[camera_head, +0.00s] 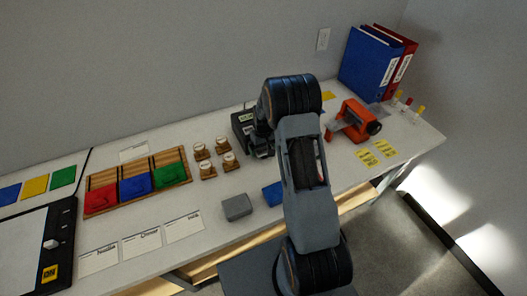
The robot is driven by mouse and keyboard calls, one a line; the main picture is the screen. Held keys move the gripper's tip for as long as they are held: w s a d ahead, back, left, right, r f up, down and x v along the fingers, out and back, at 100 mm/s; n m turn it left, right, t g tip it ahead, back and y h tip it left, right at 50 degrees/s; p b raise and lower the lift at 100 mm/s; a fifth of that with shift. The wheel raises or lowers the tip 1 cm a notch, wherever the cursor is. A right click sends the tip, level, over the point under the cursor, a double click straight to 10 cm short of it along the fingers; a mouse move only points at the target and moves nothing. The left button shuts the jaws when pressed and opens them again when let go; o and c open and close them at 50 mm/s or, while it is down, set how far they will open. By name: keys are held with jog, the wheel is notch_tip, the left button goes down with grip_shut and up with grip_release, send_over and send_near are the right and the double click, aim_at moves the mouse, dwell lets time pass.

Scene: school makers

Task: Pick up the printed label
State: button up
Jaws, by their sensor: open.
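A small pale yellow-green label (245,118) shows at the top of a black box-shaped device (241,128) at the back of the table, just left of my arm. I cannot tell whether it is the printed label or part of the device. Several yellow printed labels (367,156) lie flat on the table to the right, in front of an orange tool. My arm stands upright in the middle of the picture, its upper joint beside the black device. I cannot make out my gripper or its fingertips; the arm hides the area behind it.
An orange tool (354,121) and blue and red binders (369,62) stand at the right. A wooden tray (101,179) of coloured pieces, small jars (222,144), a grey block (237,207) and a blue block (272,194) lie left of my arm. White cards (141,246) line the front edge.

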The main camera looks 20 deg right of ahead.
jog(key=shift+c, duration=0.4)
jog(key=c, duration=0.8)
jog(key=shift+o, duration=0.2)
jog(key=shift+r, duration=0.15)
